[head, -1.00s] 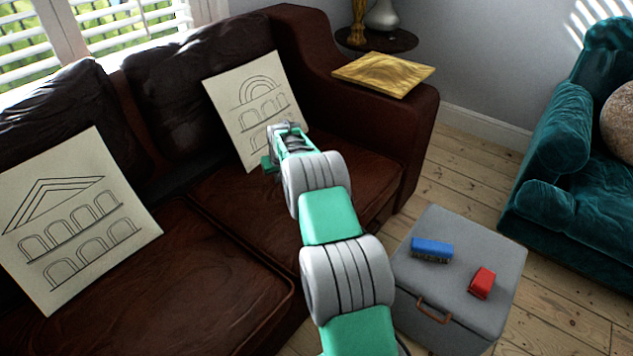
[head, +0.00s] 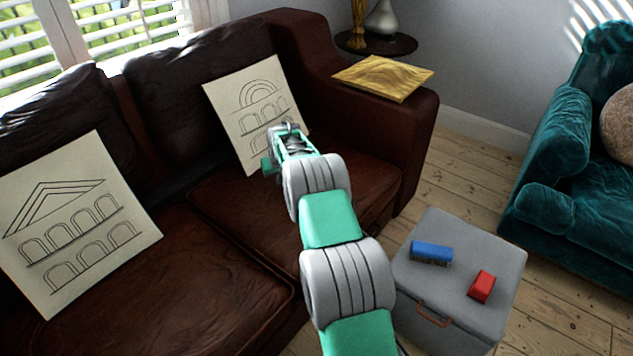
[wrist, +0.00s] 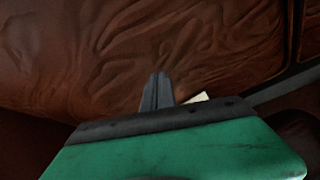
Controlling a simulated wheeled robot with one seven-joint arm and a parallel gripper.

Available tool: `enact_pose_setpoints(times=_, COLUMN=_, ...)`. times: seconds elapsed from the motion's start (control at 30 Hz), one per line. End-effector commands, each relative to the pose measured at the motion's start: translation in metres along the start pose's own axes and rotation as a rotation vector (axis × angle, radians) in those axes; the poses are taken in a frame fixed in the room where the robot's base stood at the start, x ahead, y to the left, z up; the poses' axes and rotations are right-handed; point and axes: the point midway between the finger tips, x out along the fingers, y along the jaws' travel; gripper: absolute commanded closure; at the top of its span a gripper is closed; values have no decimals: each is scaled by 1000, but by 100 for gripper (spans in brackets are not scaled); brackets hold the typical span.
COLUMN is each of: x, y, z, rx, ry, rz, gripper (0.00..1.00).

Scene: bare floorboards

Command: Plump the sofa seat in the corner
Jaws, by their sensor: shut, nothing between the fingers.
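The brown leather sofa seat (head: 235,215) in the corner lies beside the right armrest, its surface creased. It also fills the upper part of the wrist view (wrist: 150,40). My gripper (wrist: 157,80) is shut and empty, with its fingers pointing at the creased leather. My arm hides part of the seat. I cannot tell whether the fingertips touch the leather.
A gold cloth (head: 383,77) lies on the armrest (head: 418,125). A teal sofa (head: 560,135) is farther right.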

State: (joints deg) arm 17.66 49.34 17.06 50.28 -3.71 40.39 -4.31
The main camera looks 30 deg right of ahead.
Motion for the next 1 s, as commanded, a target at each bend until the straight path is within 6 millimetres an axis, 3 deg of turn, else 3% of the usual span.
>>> enact_pose_setpoints(times=0.27, x=-3, y=0, z=-1, rx=0, ry=-2, rz=0, gripper=100)
enact_pose_setpoints(times=0.6, x=-54, y=0, z=-22, rx=0, ry=-1, rz=0, gripper=100)
enact_pose_setpoints(times=1.0, x=-54, y=0, z=-22, rx=0, ry=-2, rz=0, gripper=100)
